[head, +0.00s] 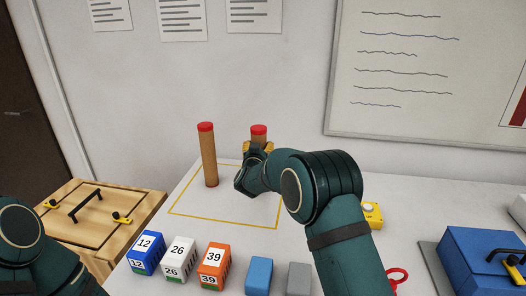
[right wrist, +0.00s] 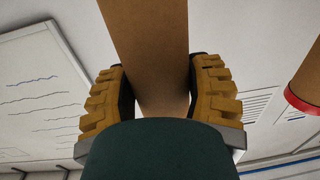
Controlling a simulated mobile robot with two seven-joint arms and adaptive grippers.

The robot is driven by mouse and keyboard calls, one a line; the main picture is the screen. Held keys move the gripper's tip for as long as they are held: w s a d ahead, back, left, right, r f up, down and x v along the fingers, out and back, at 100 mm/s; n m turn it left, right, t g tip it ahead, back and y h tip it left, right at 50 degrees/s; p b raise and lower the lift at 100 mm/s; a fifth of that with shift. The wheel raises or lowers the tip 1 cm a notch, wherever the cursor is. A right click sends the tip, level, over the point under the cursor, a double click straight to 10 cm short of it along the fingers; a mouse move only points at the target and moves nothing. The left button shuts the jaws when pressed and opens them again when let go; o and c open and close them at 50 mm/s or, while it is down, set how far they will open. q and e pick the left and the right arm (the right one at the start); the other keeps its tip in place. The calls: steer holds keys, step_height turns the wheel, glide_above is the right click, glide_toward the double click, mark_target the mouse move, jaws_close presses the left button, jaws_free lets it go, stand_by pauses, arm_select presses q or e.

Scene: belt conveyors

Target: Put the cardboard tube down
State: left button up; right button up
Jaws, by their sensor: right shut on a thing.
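My right gripper (head: 258,148) is shut on a brown cardboard tube (head: 259,136) with a red cap. The tube is upright over the far right part of a yellow-outlined area on the white table. Its lower part is hidden behind my gripper and arm, so I cannot tell whether it touches the table. In the right wrist view the tube (right wrist: 150,45) runs between the two yellow fingers (right wrist: 160,92). A second red-capped tube (head: 208,157) stands to its left, apart from it; it also shows in the right wrist view (right wrist: 310,77). My left gripper is out of view.
Numbered blue (head: 146,253), white (head: 179,259) and orange (head: 214,265) blocks stand along the front, with plain blue (head: 259,275) and grey (head: 299,279) blocks beside them. A wooden box (head: 84,221) is left, a blue case (head: 481,258) right. The outlined area's front is clear.

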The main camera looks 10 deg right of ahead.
steer(key=shift+a, duration=0.15)
steer(key=o, duration=1.2)
steer(key=shift+f, duration=0.15)
steer(key=v, duration=1.2)
